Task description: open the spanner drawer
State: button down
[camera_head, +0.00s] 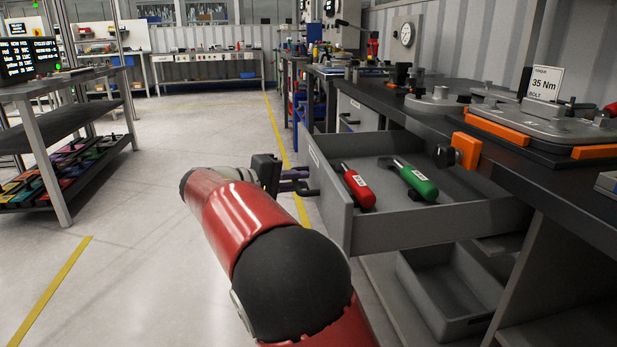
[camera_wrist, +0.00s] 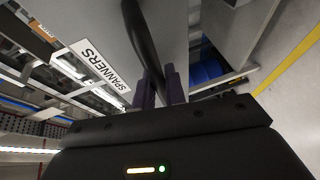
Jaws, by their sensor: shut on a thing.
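The spanner drawer (camera_head: 435,228) is a grey drawer pulled out from under the dark workbench on the right in the head view. A red-handled tool (camera_head: 358,186) and a green-handled tool (camera_head: 416,180) lie inside it. In the wrist view, a white label reading SPANNERS (camera_wrist: 101,65) is on the drawer front. My gripper (camera_head: 298,181) is at the drawer front, with its fingers shut on the dark handle (camera_wrist: 143,38). The fingers also show in the wrist view (camera_wrist: 164,86).
The workbench top (camera_head: 400,97) holds grey plates, orange clamps and a 35 Nm sign (camera_head: 543,84). An open grey bin (camera_head: 450,290) sits below the drawer. A shelf rack (camera_head: 70,125) stands at left. The floor between is clear, with yellow lines.

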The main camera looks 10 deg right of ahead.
jog(key=shift+a, duration=0.1)
jog(key=c, duration=1.7)
grip_release()
jog(key=v, duration=0.7)
jog(key=shift+s+a, duration=0.15)
jog(key=shift+a, duration=0.2)
